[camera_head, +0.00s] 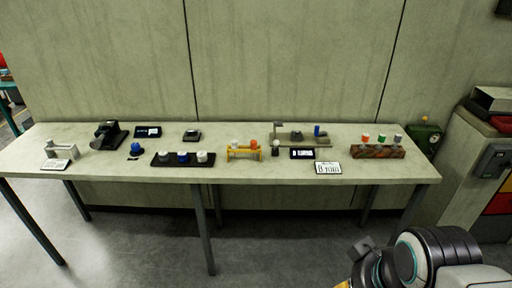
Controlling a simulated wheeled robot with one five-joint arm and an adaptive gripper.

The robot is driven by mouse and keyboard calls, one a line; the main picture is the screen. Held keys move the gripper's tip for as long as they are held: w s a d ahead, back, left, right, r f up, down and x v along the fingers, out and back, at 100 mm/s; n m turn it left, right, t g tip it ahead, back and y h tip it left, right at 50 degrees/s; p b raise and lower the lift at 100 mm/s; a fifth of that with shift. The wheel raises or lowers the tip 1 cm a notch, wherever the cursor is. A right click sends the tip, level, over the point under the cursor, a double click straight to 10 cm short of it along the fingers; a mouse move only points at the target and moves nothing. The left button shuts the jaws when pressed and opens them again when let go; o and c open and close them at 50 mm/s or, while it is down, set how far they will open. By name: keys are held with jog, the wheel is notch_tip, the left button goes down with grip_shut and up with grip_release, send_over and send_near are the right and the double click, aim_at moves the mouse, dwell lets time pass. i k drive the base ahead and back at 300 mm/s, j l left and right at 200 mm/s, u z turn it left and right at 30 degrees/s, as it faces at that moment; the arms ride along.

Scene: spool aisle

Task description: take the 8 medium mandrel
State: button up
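I cannot tell for sure which thing is the 8 medium mandrel. A white card (328,168) at the table's front edge has a large first character that may be an 8; its text is too small to read. A dark label (303,153) stands behind it to the left. A grey fixture (307,140) with an upright post and a blue piece (317,130) is at the back there. My arm shows at the lower right, in front of and below the table. A grey part near its end (364,246) shows, but no fingers are clear.
The long table (240,173) runs across the view. It holds a wooden rack (378,152) with coloured spools, a yellow stand (243,154), a black tray (183,161) with several spools, a dark machine (109,134) and a white bracket (62,151). Grey floor lies in front.

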aim_at(366, 137)
jog(key=i+l, duration=1.55)
jog(key=l, duration=0.25)
